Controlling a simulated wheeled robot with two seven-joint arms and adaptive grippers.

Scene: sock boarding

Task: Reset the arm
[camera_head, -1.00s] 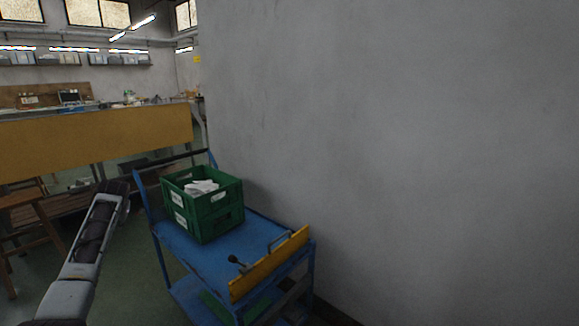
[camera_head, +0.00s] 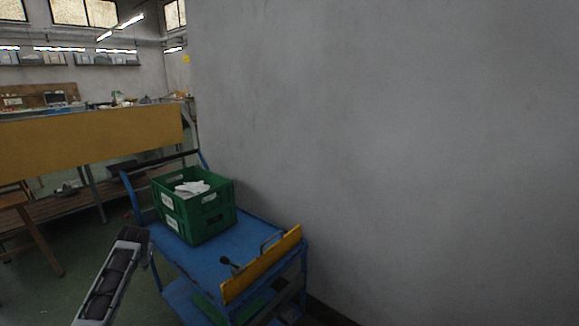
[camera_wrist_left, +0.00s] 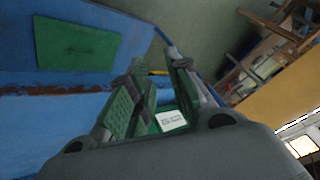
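My left arm (camera_head: 112,283) comes in at the lower left of the head view, its upper end close to the left side of the blue cart. My left gripper (camera_wrist_left: 153,62) shows in the left wrist view with its two fingers apart, so it is open. Nothing is visibly clamped in it. A white label (camera_wrist_left: 172,121) on green shows beyond the fingers. My right gripper is in neither view.
The blue cart (camera_head: 222,262) carries a green crate (camera_head: 208,226) with white cloth items (camera_head: 190,188) inside. A yellow board (camera_head: 262,265) edges its front. A grey wall (camera_head: 390,150) closes off the right. A workbench (camera_head: 90,140) and wooden stool (camera_head: 30,225) stand at left.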

